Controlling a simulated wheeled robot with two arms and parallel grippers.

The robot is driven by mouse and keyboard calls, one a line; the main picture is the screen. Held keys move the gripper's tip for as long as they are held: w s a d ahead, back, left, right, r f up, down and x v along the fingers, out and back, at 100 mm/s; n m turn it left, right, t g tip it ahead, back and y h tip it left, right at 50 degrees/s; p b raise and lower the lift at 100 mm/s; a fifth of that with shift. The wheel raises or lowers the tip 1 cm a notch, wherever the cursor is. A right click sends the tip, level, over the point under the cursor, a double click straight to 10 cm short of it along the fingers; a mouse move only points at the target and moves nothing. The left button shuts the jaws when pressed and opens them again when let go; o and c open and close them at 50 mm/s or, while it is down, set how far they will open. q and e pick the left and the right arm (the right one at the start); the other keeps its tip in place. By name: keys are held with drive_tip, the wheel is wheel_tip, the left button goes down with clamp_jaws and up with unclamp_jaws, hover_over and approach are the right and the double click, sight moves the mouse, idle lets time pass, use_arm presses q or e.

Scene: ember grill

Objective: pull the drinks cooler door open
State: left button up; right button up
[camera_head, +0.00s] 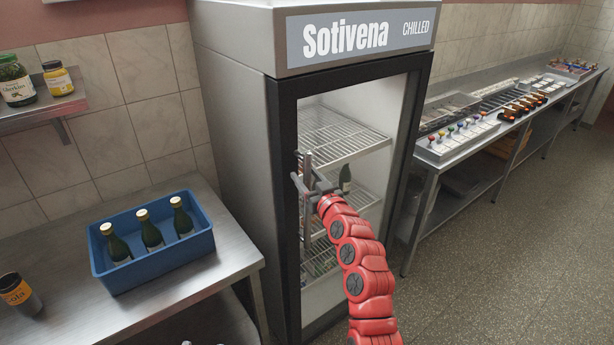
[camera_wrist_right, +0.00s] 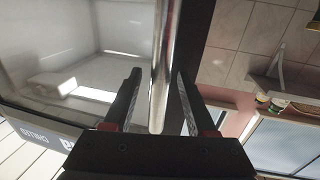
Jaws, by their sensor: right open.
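The drinks cooler (camera_head: 232,130) is a tall grey cabinet with a "Sotivena CHILLED" sign. Its glass door has a black frame (camera_head: 284,230) and looks closed. A vertical metal handle (camera_head: 307,228) runs along the door's left side. My right gripper (camera_head: 301,178) is at the upper part of this handle, its red arm reaching in from below. In the right wrist view the handle bar (camera_wrist_right: 164,50) runs between the two fingers of the open right gripper (camera_wrist_right: 158,76). Gaps show beside the bar; contact cannot be told. My left gripper is not in view.
A blue crate (camera_head: 155,272) with green bottles stands on a steel table (camera_head: 208,280) left of the cooler. A long counter (camera_head: 440,162) with skewers and a grill is at the right. The floor (camera_head: 500,270) in front is clear.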

clamp_jaws()
idle(1.4)
